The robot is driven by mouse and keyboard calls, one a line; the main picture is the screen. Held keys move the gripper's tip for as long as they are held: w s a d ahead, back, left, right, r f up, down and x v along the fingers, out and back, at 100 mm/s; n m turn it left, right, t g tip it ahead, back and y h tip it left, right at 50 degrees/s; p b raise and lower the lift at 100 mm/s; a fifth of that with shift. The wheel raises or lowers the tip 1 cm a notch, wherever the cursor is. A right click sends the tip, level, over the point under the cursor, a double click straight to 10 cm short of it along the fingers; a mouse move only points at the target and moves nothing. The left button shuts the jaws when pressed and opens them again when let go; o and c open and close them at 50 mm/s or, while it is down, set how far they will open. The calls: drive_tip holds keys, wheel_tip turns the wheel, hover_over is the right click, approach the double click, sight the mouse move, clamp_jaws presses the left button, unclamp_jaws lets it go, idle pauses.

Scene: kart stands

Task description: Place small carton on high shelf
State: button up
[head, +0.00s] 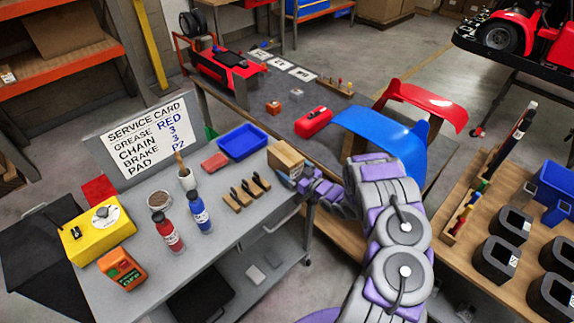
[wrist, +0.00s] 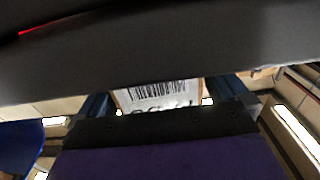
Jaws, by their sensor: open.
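A small brown carton (head: 286,158) stands at the right end of the grey workbench. My gripper (head: 293,180) is at the carton's near right side, at the end of my purple and grey arm. In the wrist view, the carton's white barcode label (wrist: 158,96) shows between the two dark fingers of my gripper (wrist: 160,108). The jaws are open, with the carton between or just beyond them; contact cannot be told. A dark band covers the upper part of the wrist view. An orange-edged rack (head: 70,66) with shelves stands at the upper left.
Wooden blocks (head: 247,193), a blue tray (head: 242,142), a red bottle (head: 169,236) and a blue bottle (head: 199,212) share the workbench. A blue curved panel (head: 385,135) stands close behind my arm. A wooden table with black bins (head: 497,256) is at right.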

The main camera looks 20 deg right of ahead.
drive_tip(key=shift+w+a, duration=0.2)
drive_tip(key=shift+w, duration=0.4)
drive_tip(key=shift+d, duration=0.3)
drive_tip(key=shift+c, duration=0.2)
drive_tip(key=shift+d, duration=0.25)
drive_tip(key=c, duration=0.3)
drive_tip(key=shift+a, duration=0.4)
drive_tip(key=c, duration=0.6)
drive_tip(key=shift+d, duration=0.2)
drive_tip(key=c, duration=0.4)
drive_tip(key=shift+c, duration=0.2)
drive_tip(key=shift+d+r, duration=0.1)
drive_tip(key=shift+r, duration=0.05)
